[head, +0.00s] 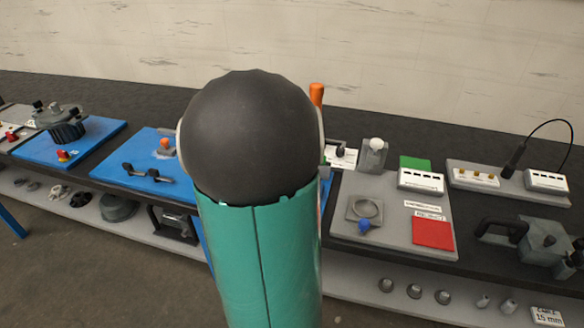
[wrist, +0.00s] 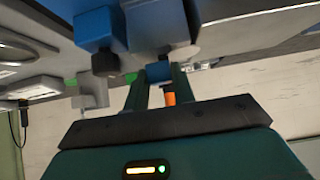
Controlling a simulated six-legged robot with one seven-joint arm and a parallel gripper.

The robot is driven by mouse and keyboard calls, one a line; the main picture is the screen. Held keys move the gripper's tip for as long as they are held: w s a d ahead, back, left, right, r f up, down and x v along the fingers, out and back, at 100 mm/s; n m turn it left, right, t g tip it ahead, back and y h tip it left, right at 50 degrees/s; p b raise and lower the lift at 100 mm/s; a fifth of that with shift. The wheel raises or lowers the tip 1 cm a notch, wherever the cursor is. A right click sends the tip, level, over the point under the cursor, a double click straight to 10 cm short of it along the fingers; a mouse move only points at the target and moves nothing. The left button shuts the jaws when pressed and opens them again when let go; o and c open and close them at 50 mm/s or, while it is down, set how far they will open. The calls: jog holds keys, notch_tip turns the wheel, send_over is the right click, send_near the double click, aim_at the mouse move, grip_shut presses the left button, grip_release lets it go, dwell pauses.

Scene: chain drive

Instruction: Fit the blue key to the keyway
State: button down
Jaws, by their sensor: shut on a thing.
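My gripper (wrist: 158,88) shows in the wrist view, its two dark green fingers shut on a small blue block, the blue key (wrist: 158,72). A larger blue block with a dark knob (wrist: 97,28) is just left of the grey part. In the head view my own arm hides the gripper, the key and the place where it works.
An orange upright handle (head: 317,95) stands just right of my arm. A grey board (head: 385,215) with a ring, a blue ball and a red square is to the right. Blue plates (head: 140,183) with fixtures lie to the left. Below runs a shelf with loose parts.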

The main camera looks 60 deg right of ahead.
jog(key=shift+f, duration=0.2)
jog(key=c, duration=1.1)
grip_release()
jog(key=shift+a, duration=0.1)
jog(key=v, duration=1.3)
jog(key=shift+s+a+r, duration=0.1)
jog(key=shift+a+r, duration=0.1)
jog(key=shift+a, duration=0.05)
